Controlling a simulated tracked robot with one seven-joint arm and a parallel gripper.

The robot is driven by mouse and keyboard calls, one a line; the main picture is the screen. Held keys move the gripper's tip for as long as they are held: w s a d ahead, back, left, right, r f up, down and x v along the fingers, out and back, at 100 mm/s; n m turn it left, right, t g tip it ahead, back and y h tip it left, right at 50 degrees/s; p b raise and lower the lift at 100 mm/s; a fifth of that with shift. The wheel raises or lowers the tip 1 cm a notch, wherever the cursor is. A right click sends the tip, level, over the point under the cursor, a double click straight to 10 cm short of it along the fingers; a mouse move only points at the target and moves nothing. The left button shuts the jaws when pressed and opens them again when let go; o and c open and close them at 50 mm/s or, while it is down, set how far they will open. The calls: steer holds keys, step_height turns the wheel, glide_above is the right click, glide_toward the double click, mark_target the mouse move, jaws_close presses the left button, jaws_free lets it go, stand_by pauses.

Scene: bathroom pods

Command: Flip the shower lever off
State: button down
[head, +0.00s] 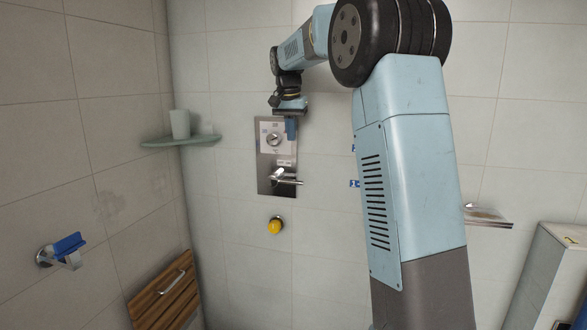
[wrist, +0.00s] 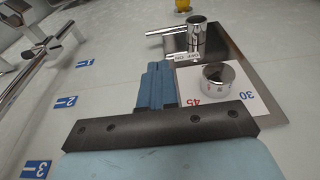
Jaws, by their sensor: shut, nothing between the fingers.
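The chrome shower lever (head: 284,178) is on the lower part of a steel wall plate (head: 264,186), with its handle pointing right. The wrist view shows the lever (wrist: 196,36) beyond my fingertips, its handle pointing left. A round temperature dial (head: 274,139) sits on a white label above the lever; it also shows in the wrist view (wrist: 218,78), by the numbers 45 and 30. My gripper (head: 291,132) is in front of the plate's upper right, above the lever and apart from it. In the wrist view its blue fingers (wrist: 156,72) are together and empty.
A yellow knob (head: 275,226) is on the wall below the plate. A glass corner shelf (head: 180,141) holds a cup. A wooden folding seat (head: 165,297) is at lower left. In the wrist view, a chrome rail (wrist: 38,65) and blue number tags (wrist: 65,102) are at left.

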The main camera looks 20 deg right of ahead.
mark_target(293, 181)
steer(key=shift+f, duration=0.1)
steer(key=f, duration=0.4)
steer(key=w+d+f, duration=0.1)
steer(key=f, duration=0.4)
steer(key=w+f, duration=0.1)
steer(key=f, duration=0.3)
steer(key=shift+w+d+f, duration=0.15)
steer(key=shift+d+f, duration=0.05)
steer(key=shift+f, duration=0.1)
steer(key=shift+a+f, duration=0.15)
